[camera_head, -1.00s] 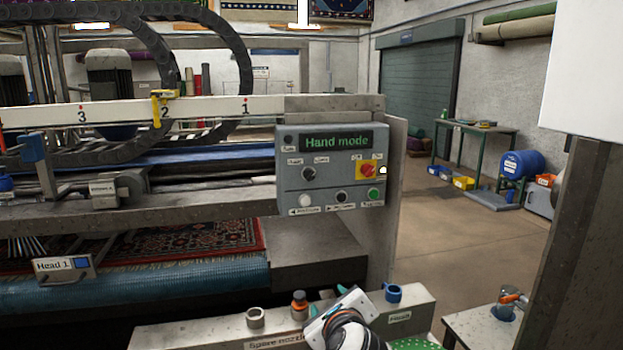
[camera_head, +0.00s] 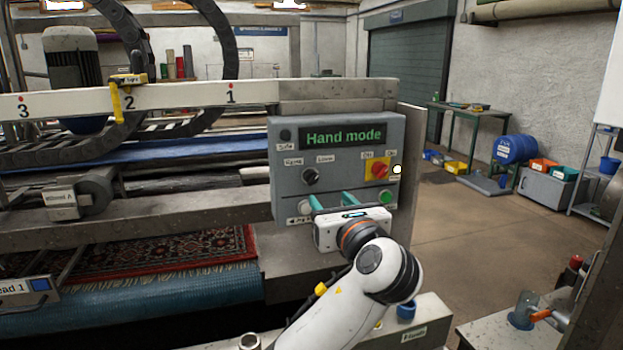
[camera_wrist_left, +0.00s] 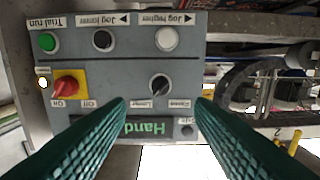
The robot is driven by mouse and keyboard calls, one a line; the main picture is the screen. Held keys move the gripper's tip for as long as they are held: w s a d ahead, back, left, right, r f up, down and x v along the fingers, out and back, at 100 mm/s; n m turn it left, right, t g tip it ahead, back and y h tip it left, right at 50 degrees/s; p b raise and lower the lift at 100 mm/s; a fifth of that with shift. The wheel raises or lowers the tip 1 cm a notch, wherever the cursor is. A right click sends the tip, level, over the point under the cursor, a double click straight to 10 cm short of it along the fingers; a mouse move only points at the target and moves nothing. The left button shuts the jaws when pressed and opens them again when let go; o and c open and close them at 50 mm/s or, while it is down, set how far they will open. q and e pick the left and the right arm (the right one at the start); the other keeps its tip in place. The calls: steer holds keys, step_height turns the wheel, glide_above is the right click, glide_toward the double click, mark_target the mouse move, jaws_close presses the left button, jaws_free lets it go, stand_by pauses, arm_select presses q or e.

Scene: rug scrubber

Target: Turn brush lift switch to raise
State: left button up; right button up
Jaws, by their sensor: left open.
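The brush lift switch (camera_head: 310,176) is a round black knob on the grey control panel (camera_head: 285,205), under the small labels that seem to read "Raise" at left and "Lower" at right. In the left wrist view, where the panel appears upside down, the black knob (camera_wrist_left: 160,86) sits between the green finger pads. My left gripper (camera_head: 331,200) is open and empty in front of the panel, its fingertips a little below the knob in the head view. The knob's exact pointing direction is too small to tell. My right gripper is out of view.
A red switch on a yellow plate (camera_head: 379,170) is to the knob's right. A green button (camera_head: 386,196) is below it. The display (camera_head: 343,136) reads "Hand mode". A white rail (camera_head: 190,97) runs left of the panel. Open floor (camera_head: 460,230) lies to the right.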

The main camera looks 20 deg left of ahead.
mark_target(314, 182)
arm_select(q)
steer(key=p+x, duration=0.1)
steer(key=x, duration=0.8)
steer(key=shift+a, duration=0.1)
steer(key=shift+w+a+r, duration=0.1)
steer(key=shift+w+a, duration=0.15)
steer(key=shift+w, duration=0.2)
steer(key=shift+c, duration=0.8)
steer(key=c, duration=0.8)
steer(key=shift+c, duration=0.2)
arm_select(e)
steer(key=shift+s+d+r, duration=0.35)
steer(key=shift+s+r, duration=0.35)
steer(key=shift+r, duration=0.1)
